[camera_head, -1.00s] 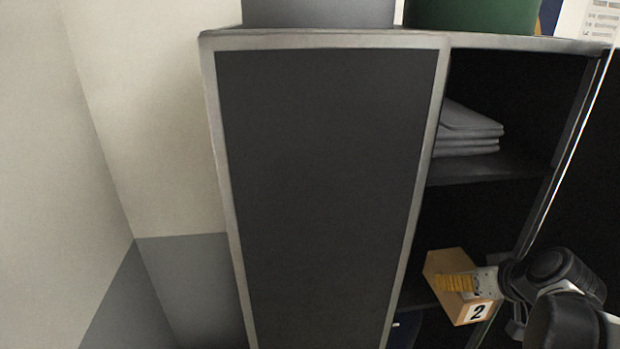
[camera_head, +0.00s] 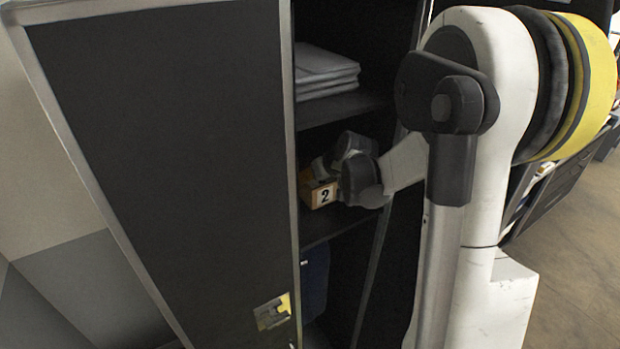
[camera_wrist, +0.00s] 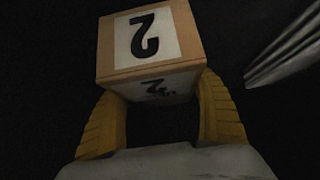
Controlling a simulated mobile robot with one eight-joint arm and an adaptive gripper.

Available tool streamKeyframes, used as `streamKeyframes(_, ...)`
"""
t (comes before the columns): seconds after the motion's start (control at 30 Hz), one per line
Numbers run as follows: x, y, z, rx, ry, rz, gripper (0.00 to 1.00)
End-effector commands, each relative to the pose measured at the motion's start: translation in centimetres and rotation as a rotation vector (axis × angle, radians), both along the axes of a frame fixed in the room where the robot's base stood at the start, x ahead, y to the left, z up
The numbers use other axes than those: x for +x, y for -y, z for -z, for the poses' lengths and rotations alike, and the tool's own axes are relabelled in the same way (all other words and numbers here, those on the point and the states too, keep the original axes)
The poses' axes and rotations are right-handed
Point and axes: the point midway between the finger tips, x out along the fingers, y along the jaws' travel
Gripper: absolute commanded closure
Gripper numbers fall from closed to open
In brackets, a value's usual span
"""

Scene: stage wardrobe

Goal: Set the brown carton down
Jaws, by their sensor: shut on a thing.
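The brown carton (camera_head: 317,191), with a black "2" on a white label, is inside the cabinet's open middle compartment in the head view. In the wrist view the carton (camera_wrist: 178,68) sits between the two yellow fingers of my gripper (camera_wrist: 164,112), which is shut on it. The label looks upside down there. In the head view my gripper is mostly hidden by its own wrist and the cabinet's edge. The carton is close above the shelf (camera_head: 330,228); I cannot tell whether it touches it.
A dark cabinet door or side panel (camera_head: 170,150) with a metal frame stands left of the opening. Folded grey cloths (camera_head: 325,72) lie on the shelf above. A dark blue thing (camera_head: 314,278) is in the compartment below. A yellow-and-grey latch-like piece (camera_head: 272,312) is low on the panel.

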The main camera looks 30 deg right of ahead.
Motion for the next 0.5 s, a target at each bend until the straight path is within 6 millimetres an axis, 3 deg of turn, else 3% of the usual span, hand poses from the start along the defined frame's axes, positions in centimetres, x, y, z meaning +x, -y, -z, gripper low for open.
streamKeyframes(0.1,0.0,0.0,1.1,0.0,0.001,0.0,0.67)
streamKeyframes(0.47,0.0,0.0,1.6,0.0,0.0,0.0,0.67)
streamKeyframes(0.5,0.0,0.0,1.6,0.0,0.0,0.0,0.17)
